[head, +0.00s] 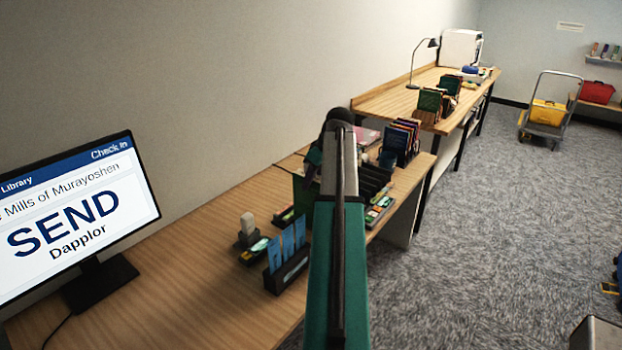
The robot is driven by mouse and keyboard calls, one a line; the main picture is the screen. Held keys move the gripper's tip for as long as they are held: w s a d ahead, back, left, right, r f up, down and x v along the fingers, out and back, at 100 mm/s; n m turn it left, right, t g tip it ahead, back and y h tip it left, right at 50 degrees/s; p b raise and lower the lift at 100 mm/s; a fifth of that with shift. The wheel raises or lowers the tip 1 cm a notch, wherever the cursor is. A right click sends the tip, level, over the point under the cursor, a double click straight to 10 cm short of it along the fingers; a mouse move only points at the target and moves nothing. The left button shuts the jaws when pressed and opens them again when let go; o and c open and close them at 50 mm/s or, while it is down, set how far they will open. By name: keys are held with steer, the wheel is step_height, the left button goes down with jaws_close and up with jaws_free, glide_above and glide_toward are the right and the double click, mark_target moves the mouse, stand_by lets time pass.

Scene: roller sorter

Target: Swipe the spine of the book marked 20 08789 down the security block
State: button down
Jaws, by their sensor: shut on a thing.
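My arm rises through the middle of the head view and blocks part of the desk behind it. My gripper and anything in its jaws do not show. I cannot pick out the book marked 20 08789; no spine label is readable. Upright books (401,141) stand in a row at the desk's far end, right of my arm. I cannot tell which object is the security block. A small grey and white device (248,231) stands on the desk, left of my arm.
A monitor (75,215) reads "SEND Dapplor" on the wooden desk (185,285). A dark holder with blue cards (287,270) stands near the desk's edge. A farther table (400,98) holds books and a lamp. A trolley with a yellow crate (547,112) stands on open carpet.

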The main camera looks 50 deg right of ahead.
mark_target(307, 194)
steer(key=shift+f+b, duration=1.55)
steer(key=shift+f, duration=1.9)
steer(key=shift+w, duration=0.2)
steer(key=shift+w, duration=0.8)
steer(key=shift+r+p, duration=3.35)
steer(key=shift+r, duration=2.7)
steer(key=shift+w, duration=0.1)
